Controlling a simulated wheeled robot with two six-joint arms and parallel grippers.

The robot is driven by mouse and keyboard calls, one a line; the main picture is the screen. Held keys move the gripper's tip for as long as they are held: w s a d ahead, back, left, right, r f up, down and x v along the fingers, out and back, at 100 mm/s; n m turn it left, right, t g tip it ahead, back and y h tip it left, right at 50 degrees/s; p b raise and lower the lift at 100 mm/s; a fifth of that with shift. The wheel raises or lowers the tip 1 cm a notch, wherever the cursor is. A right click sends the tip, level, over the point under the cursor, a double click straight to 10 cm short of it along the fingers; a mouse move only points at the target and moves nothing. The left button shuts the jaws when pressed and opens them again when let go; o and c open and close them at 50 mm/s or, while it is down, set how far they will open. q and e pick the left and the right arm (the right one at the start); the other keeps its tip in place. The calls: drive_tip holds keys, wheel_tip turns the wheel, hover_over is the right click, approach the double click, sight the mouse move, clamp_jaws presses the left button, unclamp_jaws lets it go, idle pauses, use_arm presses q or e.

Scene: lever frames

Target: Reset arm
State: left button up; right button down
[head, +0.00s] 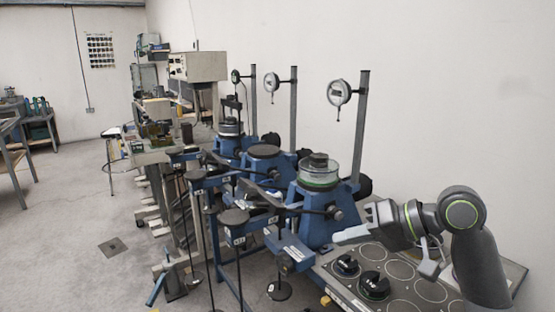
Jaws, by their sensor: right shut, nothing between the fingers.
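My right arm comes in from the right edge. Its right gripper (345,237) is shut and empty, with its pale fingertips pointing left. In the picture it lies just right of the nearest blue lever frame (316,225) and above a dark panel (405,292). I cannot tell the exact gap between them. The nearest frame holds a clear round cell (319,177) with a dark top. A dial gauge (339,92) hangs on a post above it. My left gripper is not in view.
More blue lever frames (264,168) with posts and gauges stand in a row behind. Black knob-like pieces (374,285) sit on the circle-marked panel. Lever arms and hanging weights (279,290) stick out to the left. Open floor (70,230) lies at the left.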

drive_tip(key=s+d+f+m+t+h, duration=0.1)
drive_tip(key=s+d+f+h, duration=0.15)
drive_tip(key=f, duration=0.55)
drive_tip(key=s+d+f+h, duration=0.15)
drive_tip(key=s+f, duration=0.25)
drive_tip(key=f, duration=0.4)
drive_tip(key=s+d+f+m+t+h, duration=0.1)
drive_tip(key=s+d+f+h, duration=0.2)
drive_tip(key=f, duration=0.6)
drive_tip(key=s+d+f+g+h, duration=0.1)
drive_tip(key=s+d+f+h, duration=0.15)
drive_tip(key=s, duration=0.55)
drive_tip(key=s+d+f+g+h, duration=0.1)
drive_tip(key=s+d+f, duration=0.3)
drive_tip(key=s, duration=0.3)
drive_tip(key=s+d+f+g+h, duration=0.1)
drive_tip(key=s+d+f+h, duration=0.15)
drive_tip(key=s, duration=0.55)
wheel_tip(320, 180, down, 26)
drive_tip(key=d+g, duration=0.1)
drive_tip(key=d, duration=0.2)
drive_tip(key=s+a+f+g+y, duration=0.1)
drive_tip(key=s+f, duration=1.3)
drive_tip(key=s, duration=0.1)
drive_tip(key=shift+a+f+g, duration=0.3)
drive_tip(key=shift+f, duration=0.1)
